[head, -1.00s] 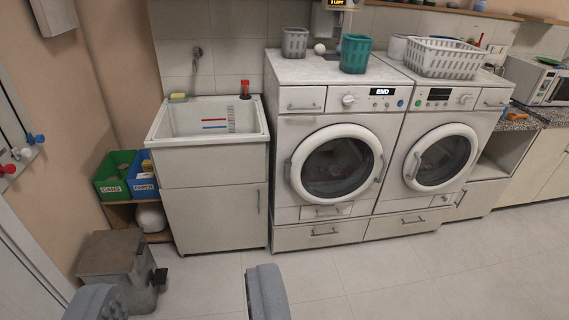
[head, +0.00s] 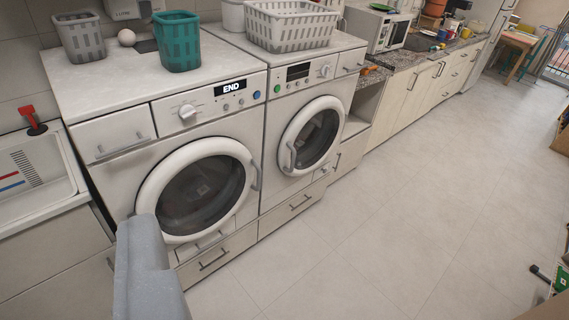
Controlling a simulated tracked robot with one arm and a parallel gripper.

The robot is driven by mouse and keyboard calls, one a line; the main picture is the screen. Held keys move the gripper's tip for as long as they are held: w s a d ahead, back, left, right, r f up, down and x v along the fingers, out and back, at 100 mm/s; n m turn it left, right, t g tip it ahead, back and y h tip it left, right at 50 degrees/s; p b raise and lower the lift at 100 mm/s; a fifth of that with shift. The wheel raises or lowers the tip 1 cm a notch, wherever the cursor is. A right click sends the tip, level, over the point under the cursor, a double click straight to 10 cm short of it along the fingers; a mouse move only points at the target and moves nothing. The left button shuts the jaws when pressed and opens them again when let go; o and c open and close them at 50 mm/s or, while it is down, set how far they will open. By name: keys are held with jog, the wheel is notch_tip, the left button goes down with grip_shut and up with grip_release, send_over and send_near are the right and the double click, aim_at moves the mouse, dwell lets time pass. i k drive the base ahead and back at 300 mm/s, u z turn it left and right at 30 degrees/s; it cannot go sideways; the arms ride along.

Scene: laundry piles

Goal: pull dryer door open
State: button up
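Two white front-loading machines stand side by side; no label shows which is the dryer. The left machine (head: 215,112) shows END on its display, and its round door (head: 195,195) with dark glass is shut. The right machine (head: 310,85) has a shut round door (head: 310,137) with a handle (head: 291,156) on its left side. The other finger is out of view; nothing shows held beside the visible one.
A white laundry basket (head: 290,25) is on the right machine. A sink (head: 35,175) stands at left.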

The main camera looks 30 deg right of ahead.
aim_at(148, 194)
jog(key=z, duration=0.3)
jog(key=i, duration=1.15)
jog(key=z, duration=0.35)
